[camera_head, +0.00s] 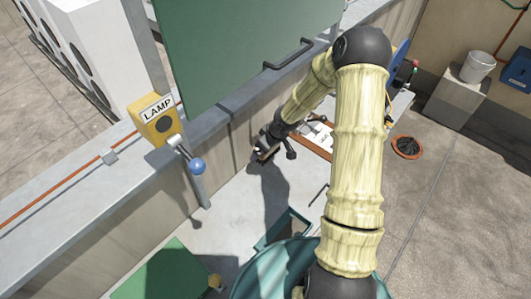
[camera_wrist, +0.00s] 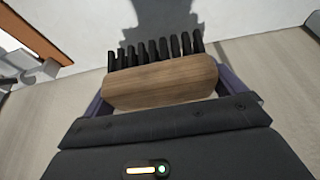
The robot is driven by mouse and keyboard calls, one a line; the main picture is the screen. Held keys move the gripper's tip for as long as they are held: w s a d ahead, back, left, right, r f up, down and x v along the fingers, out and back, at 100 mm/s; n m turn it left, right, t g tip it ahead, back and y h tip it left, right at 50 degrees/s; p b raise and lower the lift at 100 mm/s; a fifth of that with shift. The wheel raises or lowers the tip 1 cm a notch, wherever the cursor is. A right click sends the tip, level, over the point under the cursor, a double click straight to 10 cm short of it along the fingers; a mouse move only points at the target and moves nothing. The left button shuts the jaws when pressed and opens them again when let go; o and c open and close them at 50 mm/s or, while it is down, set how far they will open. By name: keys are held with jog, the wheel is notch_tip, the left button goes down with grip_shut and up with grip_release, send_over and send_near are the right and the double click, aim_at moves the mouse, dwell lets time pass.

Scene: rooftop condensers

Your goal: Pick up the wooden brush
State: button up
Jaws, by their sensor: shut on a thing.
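The wooden brush (camera_wrist: 160,82) fills the middle of the wrist view, with a brown wooden body and a row of black bristle tufts along its far side. My gripper (camera_head: 262,155) is shut on the brush, one dark purple finger at each end of the wooden body. In the head view my gripper is near the ledge wall, above the pale surface, and the brush there is too small and dark to make out clearly. I cannot tell whether the bristles touch the surface below.
A yellow LAMP box (camera_head: 158,118) with a blue-knobbed lever (camera_head: 197,166) stands left of my gripper. A green panel (camera_head: 240,50) with a dark handle is behind. A clipboard (camera_head: 318,135) lies beyond my gripper. A white bucket (camera_head: 477,67) stands on a block at right.

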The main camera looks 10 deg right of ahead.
aim_at(270, 153)
jog(key=shift+r, duration=2)
jog(key=o, duration=0.5)
jog(key=shift+c, duration=1.4)
jog(key=shift+s+a+f+m, duration=0.3)
jog(key=shift+s+a+f, duration=0.2)
jog(key=shift+f, duration=0.1)
jog(key=f+m, duration=0.1)
jog(key=s+f+m+h, duration=0.1)
jog(key=s+f+m, duration=0.1)
jog(key=f+m, duration=0.1)
jog(key=shift+a+t+h, duration=0.25)
jog(key=shift+t+h, duration=0.05)
jog(key=shift+h, duration=0.1)
jog(key=shift+d+f+m, duration=0.1)
jog(key=shift+d+m, duration=0.25)
jog(key=shift+m, duration=0.15)
jog(key=shift+w+d+m+h, duration=0.15)
jog(key=shift+d+m+h, duration=0.35)
jog(key=shift+d+m, duration=0.25)
